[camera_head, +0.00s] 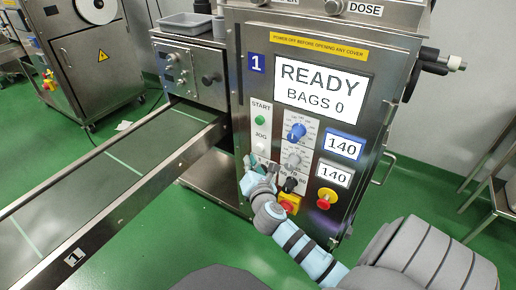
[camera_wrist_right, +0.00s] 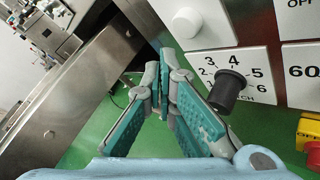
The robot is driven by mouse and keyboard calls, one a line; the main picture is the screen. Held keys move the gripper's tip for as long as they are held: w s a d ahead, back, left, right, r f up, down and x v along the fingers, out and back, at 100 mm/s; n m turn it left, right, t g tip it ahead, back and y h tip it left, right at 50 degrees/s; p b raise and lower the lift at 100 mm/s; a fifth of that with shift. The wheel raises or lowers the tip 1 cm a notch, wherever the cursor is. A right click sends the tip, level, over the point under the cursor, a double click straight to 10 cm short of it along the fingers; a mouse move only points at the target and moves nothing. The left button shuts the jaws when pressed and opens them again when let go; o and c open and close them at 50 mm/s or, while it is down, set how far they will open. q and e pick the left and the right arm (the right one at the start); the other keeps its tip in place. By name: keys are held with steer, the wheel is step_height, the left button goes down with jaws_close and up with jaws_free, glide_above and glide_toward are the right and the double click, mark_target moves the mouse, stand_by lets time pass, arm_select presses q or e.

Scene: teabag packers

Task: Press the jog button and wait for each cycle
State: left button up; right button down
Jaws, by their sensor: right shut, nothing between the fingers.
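The machine's front panel (camera_head: 262,98) carries a green START button (camera_head: 260,120) and, below it, a white JOG button (camera_head: 261,146). The display (camera_head: 322,90) reads READY, BAGS 0. My right gripper (camera_head: 254,161) is just below the JOG button, close to the panel. In the right wrist view my right gripper (camera_wrist_right: 166,65) is shut and empty. A pale round button (camera_wrist_right: 187,22), probably JOG, stands out from the panel just above and right of its fingertips. I cannot tell whether they touch it. My left gripper is not in view.
A black knob (camera_wrist_right: 228,90) sticks out right of the fingertips. A blue knob (camera_head: 296,131), a red-and-yellow emergency stop (camera_head: 326,198) and a red-and-yellow switch (camera_head: 289,203) are close by. A conveyor (camera_head: 110,165) runs out to the left.

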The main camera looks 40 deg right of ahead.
mark_target(260, 148)
steer(key=shift+w+d, duration=0.2)
steer(key=shift+d, duration=0.45)
stand_by(0.4)
steer(key=shift+d+r, duration=0.1)
steer(key=shift+d, duration=0.05)
stand_by(0.5)
steer(key=shift+w+d, duration=0.15)
steer(key=shift+d, duration=0.1)
